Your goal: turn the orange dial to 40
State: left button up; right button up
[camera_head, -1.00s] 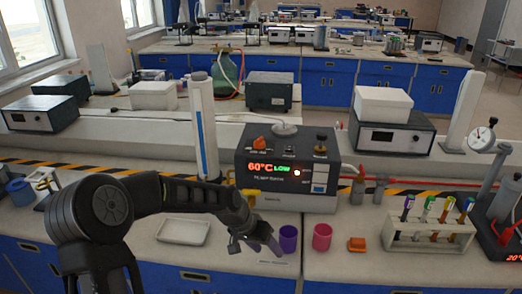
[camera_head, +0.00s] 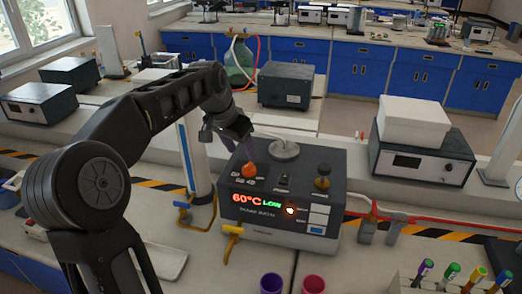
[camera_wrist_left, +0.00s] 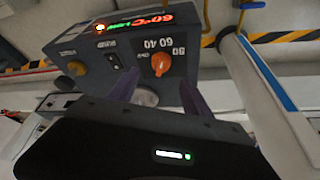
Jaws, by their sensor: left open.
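The orange dial (camera_head: 249,170) sits on the sloped top of a dark grey instrument box (camera_head: 335,192), at its left end. The box front has a lit display (camera_head: 256,200) reading 60°C LOW. My left gripper (camera_head: 246,146) hangs just above and behind the dial. In the left wrist view the dial (camera_wrist_left: 161,64) shows just beyond and between my two purple fingertips (camera_wrist_left: 158,92), apart from them. The left gripper is open and empty.
A white post (camera_head: 195,150) stands left of the box.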

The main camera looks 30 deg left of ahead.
aim_at(248, 165)
pick_arm(q)
jog(key=p+x, duration=0.1)
jog(key=x, duration=0.6)
jog(key=shift+f+p, duration=0.15)
jog(key=shift+p, duration=0.2)
grip_shut()
dwell(0.7)
